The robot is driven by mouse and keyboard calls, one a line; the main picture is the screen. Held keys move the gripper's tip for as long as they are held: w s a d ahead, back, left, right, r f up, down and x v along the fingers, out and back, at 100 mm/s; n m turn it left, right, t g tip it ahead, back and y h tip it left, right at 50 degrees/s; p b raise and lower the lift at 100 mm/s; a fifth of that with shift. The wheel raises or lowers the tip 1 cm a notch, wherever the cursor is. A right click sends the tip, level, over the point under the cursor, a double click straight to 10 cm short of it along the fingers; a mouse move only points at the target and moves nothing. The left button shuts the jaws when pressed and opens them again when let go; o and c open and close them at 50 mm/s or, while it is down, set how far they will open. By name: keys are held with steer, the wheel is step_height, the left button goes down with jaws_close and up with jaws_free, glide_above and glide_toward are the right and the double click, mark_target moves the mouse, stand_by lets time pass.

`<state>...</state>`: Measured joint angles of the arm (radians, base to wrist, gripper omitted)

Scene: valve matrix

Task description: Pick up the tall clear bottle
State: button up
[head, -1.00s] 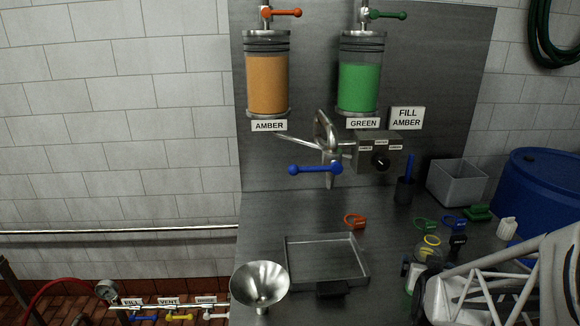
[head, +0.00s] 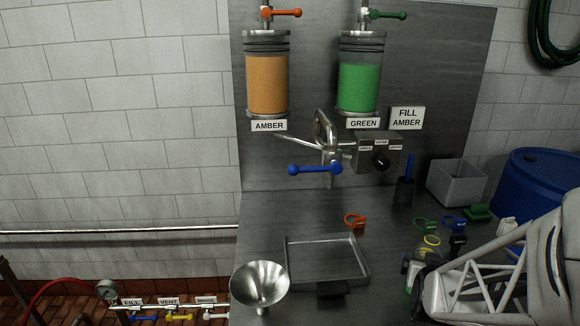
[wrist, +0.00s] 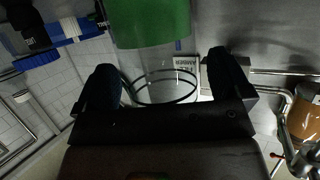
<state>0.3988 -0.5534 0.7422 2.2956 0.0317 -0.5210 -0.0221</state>
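The tall clear bottle (wrist: 163,68) is between the two fingers of my gripper (wrist: 160,82) in the wrist view. It has clear walls, dark rings near one end and a wide green part. In the head view the clear bottle (head: 428,253) is at the lower right, partly hidden by my gripper (head: 432,257). My gripper is open around it, with a dark finger on each side. Narrow gaps seem to show between fingers and bottle in the wrist view.
A metal tray (head: 365,272) and a steel funnel (head: 260,281) are to the left. A grey bin (head: 457,182) and blue drum (head: 545,185) stand at the right. A blue-and-black object (wrist: 55,35) shows nearby.

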mark_target(434, 237)
steer(key=c, duration=1)
steer(key=shift+r, duration=0.1)
steer(key=shift+r, duration=4.95)
